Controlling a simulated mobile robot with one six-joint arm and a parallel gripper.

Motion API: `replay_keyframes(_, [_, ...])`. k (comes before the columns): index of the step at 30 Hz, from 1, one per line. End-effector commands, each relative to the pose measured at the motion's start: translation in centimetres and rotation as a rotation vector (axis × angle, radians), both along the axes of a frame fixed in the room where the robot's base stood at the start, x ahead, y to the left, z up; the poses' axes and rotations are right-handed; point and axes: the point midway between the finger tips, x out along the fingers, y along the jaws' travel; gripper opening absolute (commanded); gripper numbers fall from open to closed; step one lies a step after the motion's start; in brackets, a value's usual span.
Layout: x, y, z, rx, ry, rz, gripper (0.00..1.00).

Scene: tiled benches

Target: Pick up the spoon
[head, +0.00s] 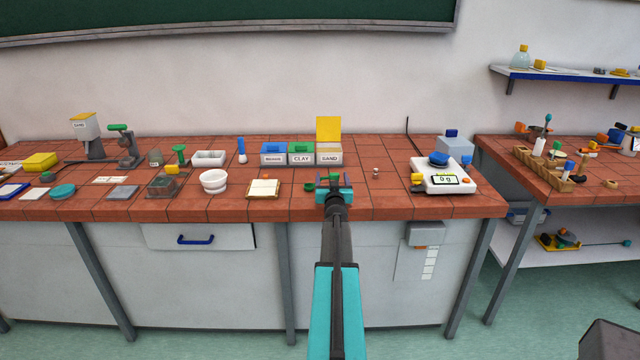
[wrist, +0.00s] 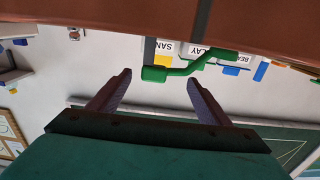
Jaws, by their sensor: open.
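A green spoon (head: 310,187), as far as I can tell, lies near the front of the tiled bench, partly hidden by my gripper (head: 335,189). In the wrist view, which is upside down, the spoon (wrist: 184,71) shows as a thick green end with a thin bent bar. My gripper (wrist: 159,79) is open, with its two fingers apart. The thick end appears between the fingertips and a little past them. I see no contact with either finger.
Behind the spoon stand the blue, green CLAY (head: 301,158) and SAND (head: 329,158) boxes, the last with a raised yellow lid. A white scale (head: 445,182) stands to the right, a card stack (head: 263,188) to the left. The tiles between gripper and scale are mostly clear.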

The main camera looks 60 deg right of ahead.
Motion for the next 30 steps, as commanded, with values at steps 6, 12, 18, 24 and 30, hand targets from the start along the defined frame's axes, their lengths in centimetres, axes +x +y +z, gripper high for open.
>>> replay_keyframes(6, [1.1, -1.5, 0.1, 0.0, 0.0, 0.0, 0.72])
replay_keyframes(12, [1.4, -2.0, 0.0, 0.0, 0.0, -0.001, 0.72])
replay_keyframes(18, [1.3, -2.0, 0.0, 0.0, 0.0, -0.001, 0.72])
replay_keyframes(24, [1.3, -2.0, 0.0, 0.0, 0.0, -0.001, 0.72])
replay_keyframes(30, [1.3, -2.0, 0.0, 0.0, 0.0, -0.002, 0.61])
